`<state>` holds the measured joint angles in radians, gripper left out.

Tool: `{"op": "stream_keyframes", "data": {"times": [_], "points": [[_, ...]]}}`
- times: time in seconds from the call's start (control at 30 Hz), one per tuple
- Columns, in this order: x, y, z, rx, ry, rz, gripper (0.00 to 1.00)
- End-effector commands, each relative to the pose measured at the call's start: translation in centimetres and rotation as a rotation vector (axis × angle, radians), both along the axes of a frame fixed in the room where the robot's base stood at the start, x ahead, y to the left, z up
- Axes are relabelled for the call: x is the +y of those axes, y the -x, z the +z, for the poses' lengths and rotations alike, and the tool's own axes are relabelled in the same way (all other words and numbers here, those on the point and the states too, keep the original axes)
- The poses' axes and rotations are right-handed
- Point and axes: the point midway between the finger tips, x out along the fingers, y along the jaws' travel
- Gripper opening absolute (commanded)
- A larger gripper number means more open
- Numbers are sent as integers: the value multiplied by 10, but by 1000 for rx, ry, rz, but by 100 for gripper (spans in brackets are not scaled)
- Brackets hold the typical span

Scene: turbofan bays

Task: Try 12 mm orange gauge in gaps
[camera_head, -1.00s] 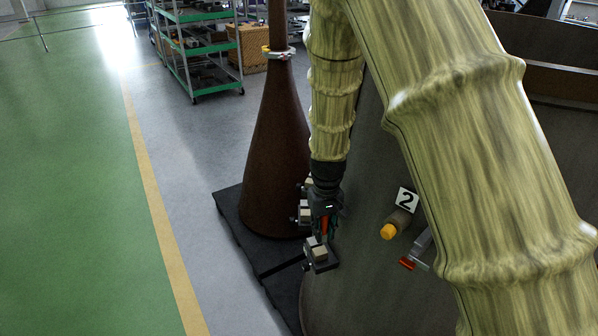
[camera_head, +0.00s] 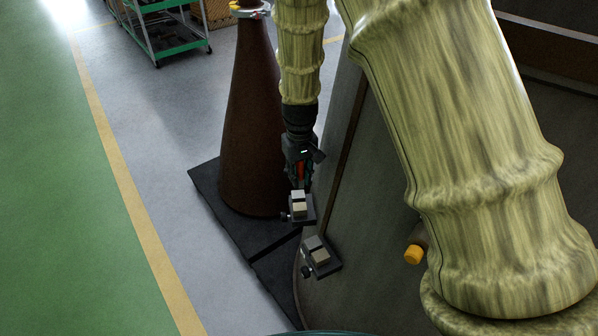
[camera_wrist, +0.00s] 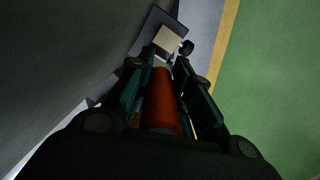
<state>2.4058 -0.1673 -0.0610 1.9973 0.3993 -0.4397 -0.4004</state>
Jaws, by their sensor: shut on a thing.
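My gripper (camera_head: 301,178) is shut on the orange gauge (camera_head: 300,171), a red-orange rod that points down between the fingers. The gauge also fills the middle of the wrist view (camera_wrist: 160,100). Its tip is just above or at the farther gap block (camera_head: 299,209), a pair of pale blocks on a dark plate with a side knob. I cannot tell whether the tip is inside the gap. In the wrist view, a pale block (camera_wrist: 168,40) shows beyond the fingertips. A second, nearer gap block (camera_head: 321,256) stands free of the gripper.
A brown cone (camera_head: 250,140) stands left of the gripper on a dark platform (camera_head: 212,190). A large grey curved casing (camera_head: 365,190) is close on the right. A yellow-ended cylinder (camera_head: 413,254) sticks out from it, partly hidden by my arm. A green-shelved rack (camera_head: 165,30) stands behind.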

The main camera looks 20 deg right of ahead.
Motion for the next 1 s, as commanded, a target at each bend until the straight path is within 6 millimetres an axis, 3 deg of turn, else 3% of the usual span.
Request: {"op": "stream_keyframes", "data": {"times": [0.33,1.0], "points": [[-1,0,2,-1,-4,9,0],[-2,0,-37,-1,-3,5,0]]}}
